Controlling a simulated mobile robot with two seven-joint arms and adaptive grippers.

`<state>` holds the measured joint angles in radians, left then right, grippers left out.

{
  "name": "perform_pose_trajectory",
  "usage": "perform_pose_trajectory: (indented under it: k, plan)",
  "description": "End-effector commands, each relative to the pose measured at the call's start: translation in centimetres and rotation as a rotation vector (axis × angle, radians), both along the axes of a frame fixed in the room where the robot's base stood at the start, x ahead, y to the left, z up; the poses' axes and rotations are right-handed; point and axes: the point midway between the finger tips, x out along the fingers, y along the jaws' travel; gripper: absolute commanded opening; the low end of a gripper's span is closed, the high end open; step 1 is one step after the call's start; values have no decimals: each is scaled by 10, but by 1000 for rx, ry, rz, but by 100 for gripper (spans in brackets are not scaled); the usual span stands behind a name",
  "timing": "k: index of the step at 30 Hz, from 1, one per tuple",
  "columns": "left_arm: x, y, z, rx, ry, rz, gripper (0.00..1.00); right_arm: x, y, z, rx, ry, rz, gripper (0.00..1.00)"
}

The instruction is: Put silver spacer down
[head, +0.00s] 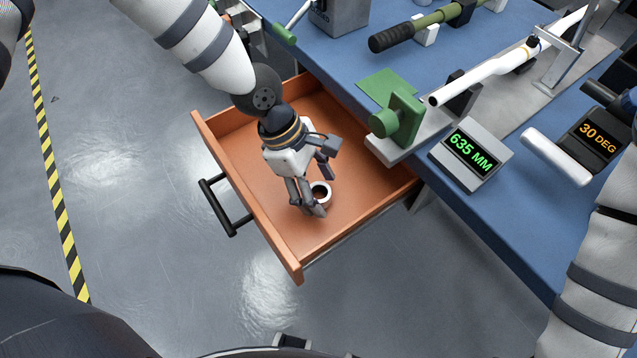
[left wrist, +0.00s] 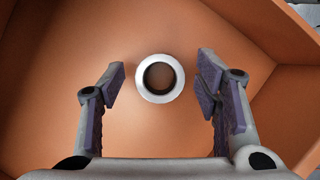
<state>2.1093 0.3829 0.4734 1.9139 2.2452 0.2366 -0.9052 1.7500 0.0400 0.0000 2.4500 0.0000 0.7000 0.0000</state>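The silver spacer (head: 321,191) is a short ring with a dark hole, inside the open orange drawer (head: 250,204). In the left wrist view the spacer (left wrist: 160,79) shows its ring face, with the drawer floor around it. My left gripper (head: 322,192) is over the drawer, its fingers spread on either side of the spacer. In the left wrist view the left gripper (left wrist: 163,88) is open, with a visible gap between each finger pad and the spacer. Only my right arm shows at the right edge of the head view; its gripper is not clearly seen.
The drawer's black handle (head: 217,207) faces left. The blue bench (head: 513,229) holds a 635 MM display (head: 471,154), a 30 DEG display (head: 593,135), a green clamp block (head: 398,118) and a white tube (head: 490,68). No other loose object shows in the drawer.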

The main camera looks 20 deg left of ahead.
Motion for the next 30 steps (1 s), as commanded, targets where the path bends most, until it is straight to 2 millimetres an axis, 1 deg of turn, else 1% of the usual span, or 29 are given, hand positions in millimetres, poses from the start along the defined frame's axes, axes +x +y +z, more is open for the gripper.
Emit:
perform_pose_trajectory:
  k: [5, 8, 11, 18, 21, 25, 30]
  plan:
    - [0, 0, 1, 0, -1, -1, 57, 0, 0, 0, 0, -1, 0, 40]
    - [1, 1, 8, -1, -4, 0, 57, 2, 0, 2, 0, -8, 0, 40]
    - [2, 8, 25, -3, -5, 3, 57, 3, 0, 3, 0, -10, 0, 40]
    - [4, 33, 85, -4, -6, 4, 57, 5, 0, 4, 0, -18, 0, 40]
    - [4, 41, 102, -2, -3, 2, 57, 6, 0, 5, 0, -20, 0, 40]
    - [4, 46, 113, -1, 0, 1, 57, 6, 0, 5, 0, -22, 0, 40]
    - [3, 47, 115, 0, 2, -1, 57, 6, 0, 5, 0, -21, 0, 40]
